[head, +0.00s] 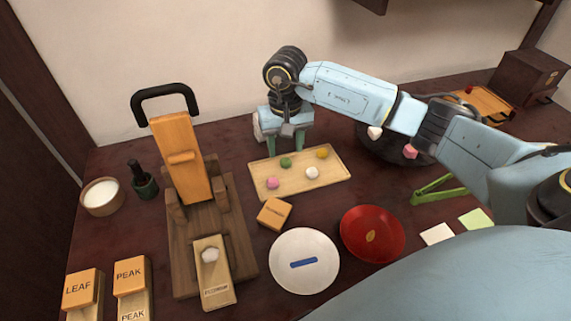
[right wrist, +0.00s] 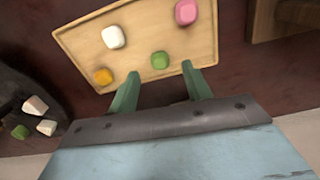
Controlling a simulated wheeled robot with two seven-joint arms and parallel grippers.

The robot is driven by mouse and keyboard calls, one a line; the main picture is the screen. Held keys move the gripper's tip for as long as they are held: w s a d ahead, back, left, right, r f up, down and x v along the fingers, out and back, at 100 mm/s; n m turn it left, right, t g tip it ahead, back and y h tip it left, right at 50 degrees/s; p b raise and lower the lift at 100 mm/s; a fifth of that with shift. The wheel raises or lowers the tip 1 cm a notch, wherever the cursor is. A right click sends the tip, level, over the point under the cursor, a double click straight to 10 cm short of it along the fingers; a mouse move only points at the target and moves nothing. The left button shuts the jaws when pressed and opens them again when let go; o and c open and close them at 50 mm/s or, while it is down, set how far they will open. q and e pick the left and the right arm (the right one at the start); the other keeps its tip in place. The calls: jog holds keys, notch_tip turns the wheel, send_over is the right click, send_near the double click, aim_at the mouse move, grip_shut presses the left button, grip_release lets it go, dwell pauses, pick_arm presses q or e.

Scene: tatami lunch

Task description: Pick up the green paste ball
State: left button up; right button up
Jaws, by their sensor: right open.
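The green paste ball (head: 286,162) lies on a light wooden tray (head: 325,184), near its back edge, among pink, white and orange balls. It also shows in the right wrist view (right wrist: 160,60), just beyond the fingertips and nearer the right finger. My right gripper (head: 285,150) points down at the tray's back edge. In the right wrist view its two green fingers (right wrist: 161,77) are spread apart with nothing between them. My left gripper is in neither view.
The pink ball (head: 273,182), white ball (head: 312,173) and orange ball (head: 322,153) share the tray. A wooden press (head: 183,165) stands left. A dark bowl (head: 375,152) sits right, partly behind my arm. A wooden block (head: 274,213), white plate (head: 290,282) and red plate (head: 351,240) lie in front.

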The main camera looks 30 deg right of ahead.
aim_at(286, 161)
notch_tip(286, 161, down, 4)
jog(key=shift+s+f+b, duration=0.1)
jog(key=shift+f+b, duration=0.1)
jog(key=shift+b, duration=0.3)
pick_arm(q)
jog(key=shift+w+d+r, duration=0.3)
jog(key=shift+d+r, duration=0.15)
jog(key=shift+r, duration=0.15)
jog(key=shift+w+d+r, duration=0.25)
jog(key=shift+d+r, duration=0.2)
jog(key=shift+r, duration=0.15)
pick_arm(e)
jog(key=shift+c, duration=0.4)
jog(key=c, duration=1)
